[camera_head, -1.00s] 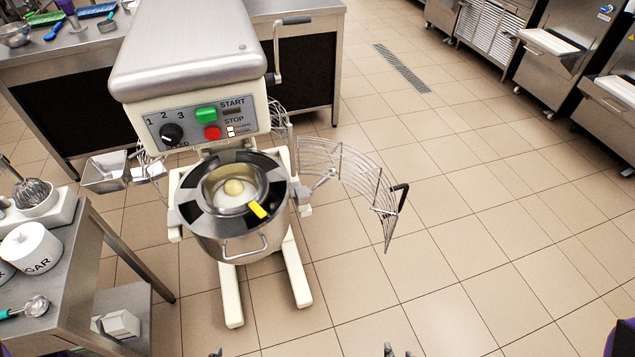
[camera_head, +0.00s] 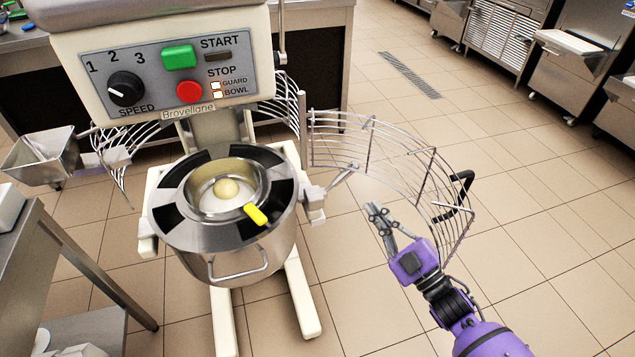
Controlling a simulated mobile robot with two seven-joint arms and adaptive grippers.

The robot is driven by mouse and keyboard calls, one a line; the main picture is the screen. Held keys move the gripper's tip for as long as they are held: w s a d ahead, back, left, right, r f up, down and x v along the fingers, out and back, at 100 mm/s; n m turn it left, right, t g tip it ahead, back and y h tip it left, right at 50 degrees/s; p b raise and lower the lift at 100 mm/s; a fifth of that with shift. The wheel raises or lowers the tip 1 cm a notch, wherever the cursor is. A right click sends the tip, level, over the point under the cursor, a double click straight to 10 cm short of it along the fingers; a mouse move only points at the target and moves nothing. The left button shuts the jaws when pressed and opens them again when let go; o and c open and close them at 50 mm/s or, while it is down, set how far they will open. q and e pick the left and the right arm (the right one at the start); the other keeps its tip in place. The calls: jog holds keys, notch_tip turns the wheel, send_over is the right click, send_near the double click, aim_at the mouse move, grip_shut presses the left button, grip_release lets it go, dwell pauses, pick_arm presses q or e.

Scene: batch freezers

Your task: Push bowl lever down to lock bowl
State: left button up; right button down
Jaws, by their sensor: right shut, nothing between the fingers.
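The steel mixer bowl (camera_head: 235,262) sits in the mixer's frame, with a dark-and-steel ring on its rim and a pale round lump inside. A yellow-handled piece (camera_head: 256,214) lies over the rim. A pale bracket (camera_head: 314,202) juts out at the bowl's right side. An upright metal rod (camera_head: 282,40) runs up the mixer head's right side and is cut off at the top; I cannot tell which part is the bowl lever. My right gripper (camera_head: 381,212) is shut and empty, right of the bowl and in front of the wire guard (camera_head: 385,150). My left gripper is out of view.
The wire guard is swung open to the right, with a black handle (camera_head: 462,192). The control panel (camera_head: 165,75) faces me. A steel chute (camera_head: 42,158) is at left, above a steel table (camera_head: 35,260).

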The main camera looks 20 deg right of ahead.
aim_at(348, 176)
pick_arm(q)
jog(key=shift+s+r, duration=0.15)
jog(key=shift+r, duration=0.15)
pick_arm(e)
jog(key=shift+s+a+r+n+y, duration=0.4)
jog(key=shift+r+n+y, duration=0.05)
jog(key=shift+r+y, duration=0.15)
jog(key=shift+s+a+r+n+y, duration=0.35)
jog(key=shift+s+r+n+y, duration=0.1)
jog(key=shift+r+y, duration=0.1)
jog(key=shift+w, duration=0.1)
pick_arm(q)
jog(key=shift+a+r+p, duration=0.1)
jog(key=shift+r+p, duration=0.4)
jog(key=shift+p, duration=0.15)
pick_arm(e)
jog(key=shift+x, duration=4.95)
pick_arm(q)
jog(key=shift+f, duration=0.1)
pick_arm(e)
jog(key=shift+d+r, duration=0.1)
jog(key=shift+d, duration=0.05)
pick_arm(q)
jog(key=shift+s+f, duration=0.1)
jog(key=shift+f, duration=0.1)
pick_arm(e)
jog(key=shift+d+m+t+h, duration=0.25)
jog(key=shift+m+t, duration=0.15)
jog(key=shift+m, duration=0.1)
